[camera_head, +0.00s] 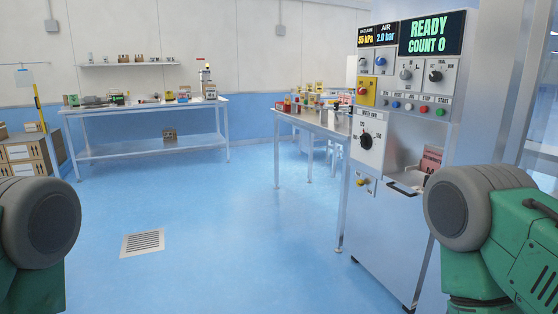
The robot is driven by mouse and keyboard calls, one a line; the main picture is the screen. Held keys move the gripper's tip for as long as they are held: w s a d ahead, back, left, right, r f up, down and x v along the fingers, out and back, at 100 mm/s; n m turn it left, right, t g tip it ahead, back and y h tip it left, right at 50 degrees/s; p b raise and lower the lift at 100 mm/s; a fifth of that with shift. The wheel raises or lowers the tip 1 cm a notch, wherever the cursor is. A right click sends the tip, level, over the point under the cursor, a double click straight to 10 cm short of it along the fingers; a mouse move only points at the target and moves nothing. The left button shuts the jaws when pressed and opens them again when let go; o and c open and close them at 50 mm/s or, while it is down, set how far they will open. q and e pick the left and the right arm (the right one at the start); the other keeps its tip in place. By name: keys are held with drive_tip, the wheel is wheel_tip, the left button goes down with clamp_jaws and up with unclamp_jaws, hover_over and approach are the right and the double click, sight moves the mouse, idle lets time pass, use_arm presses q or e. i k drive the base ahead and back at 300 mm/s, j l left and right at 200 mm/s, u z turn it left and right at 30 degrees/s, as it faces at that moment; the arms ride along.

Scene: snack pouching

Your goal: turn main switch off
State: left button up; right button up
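The control cabinet (398,235) stands at the right, facing me at an angle. Its panel carries a yellow plate with a red knob (361,91), which looks like the main switch; its label and exact position are too small to read. The display (430,35) is lit and reads "READY COUNT 0". Only green and grey parts of my own arms show at the lower left and lower right. Neither gripper is in view.
A row of coloured buttons (409,107) runs along the panel. A metal table (320,124) with small jars and packs adjoins the cabinet's left side. A long bench (150,150) stands at the back wall, with boxes (27,152) at the left. The blue floor between is clear.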

sight(361, 91)
drive_tip(key=i+j+z, duration=0.25)
drive_tip(key=i+z, duration=0.2)
drive_tip(key=i+j+z, duration=0.45)
drive_tip(key=i, duration=0.2)
drive_tip(key=i+j+z, duration=0.15)
drive_tip(key=z, duration=0.6)
